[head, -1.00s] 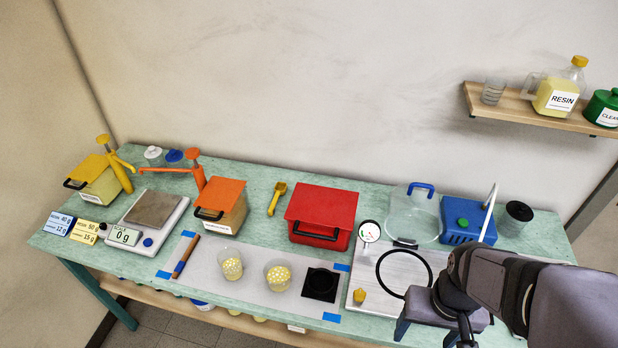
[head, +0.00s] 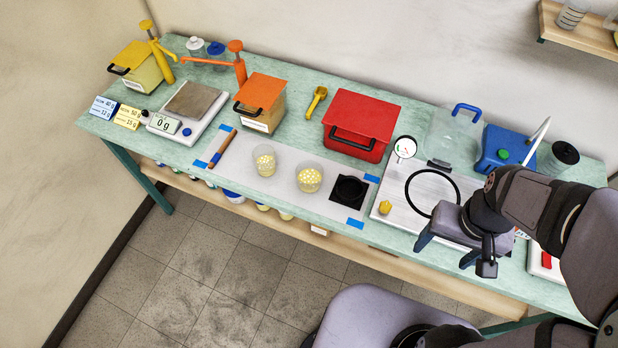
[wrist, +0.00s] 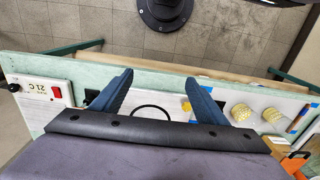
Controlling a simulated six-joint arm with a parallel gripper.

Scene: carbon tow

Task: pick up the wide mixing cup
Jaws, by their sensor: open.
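Two clear cups with yellow-and-white speckled contents stand upright on the pale mat. The right one looks wider, and I take it as the wide mixing cup (head: 309,178); the narrower cup (head: 264,160) stands to its left. In the wrist view the wide cup (wrist: 246,118) is right of my fingers, with the narrower cup (wrist: 275,119) beyond it. My gripper (head: 447,248) is open and empty, near the front edge of the metal plate and well right of both cups. Its two blue fingers (wrist: 158,80) are spread in the wrist view.
A black square pad (head: 349,191) lies right of the wide cup. The metal plate (head: 392,212) carries a black ring and a small yellow piece (head: 385,207). A red lidded box (head: 361,125) stands behind the cups. A brown stick (head: 223,148) lies left. The bench front is open.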

